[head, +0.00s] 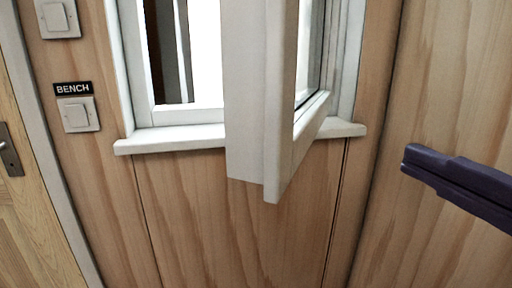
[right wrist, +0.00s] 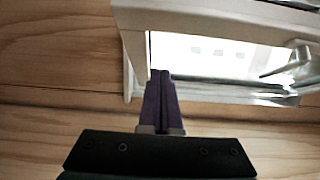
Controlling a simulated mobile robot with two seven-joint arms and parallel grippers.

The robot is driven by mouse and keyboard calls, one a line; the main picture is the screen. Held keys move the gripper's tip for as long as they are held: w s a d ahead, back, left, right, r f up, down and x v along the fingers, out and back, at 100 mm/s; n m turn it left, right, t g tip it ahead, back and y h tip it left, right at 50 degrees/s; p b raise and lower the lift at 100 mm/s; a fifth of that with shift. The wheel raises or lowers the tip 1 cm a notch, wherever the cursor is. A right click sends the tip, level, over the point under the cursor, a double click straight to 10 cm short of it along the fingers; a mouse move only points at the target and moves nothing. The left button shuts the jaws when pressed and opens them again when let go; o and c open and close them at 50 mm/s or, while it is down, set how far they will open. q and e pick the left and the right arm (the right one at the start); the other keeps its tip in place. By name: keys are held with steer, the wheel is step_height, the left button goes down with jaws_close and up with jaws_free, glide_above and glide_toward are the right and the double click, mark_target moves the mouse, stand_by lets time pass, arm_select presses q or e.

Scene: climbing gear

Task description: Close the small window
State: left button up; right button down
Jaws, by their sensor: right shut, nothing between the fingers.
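The small window's white sash (head: 246,95) stands swung open, out from its white frame (head: 132,65) into the room, seen nearly edge-on in the head view. My right gripper (head: 408,158) is at the right, apart from the sash, with its dark purple fingers together and empty. In the right wrist view my right gripper (right wrist: 160,76) points toward the lower part of the sash (right wrist: 137,50). A handle (right wrist: 290,60) shows at the right there. I cannot tell whether the fingertips touch the sash. My left gripper is not in view.
A white sill (head: 175,138) juts out below the window. Wooden panel walls surround it. Light switches, one under a BENCH label (head: 73,89), are at the left, beside a wooden door with a handle (head: 10,152). The space between gripper and sash looks clear in the head view.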

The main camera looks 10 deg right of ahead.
steer(key=a+p+x, duration=0.1)
steer(key=a+x, duration=0.1)
steer(key=x, duration=1)
steer(key=shift+a, duration=0.45)
steer(key=shift+s, duration=0.1)
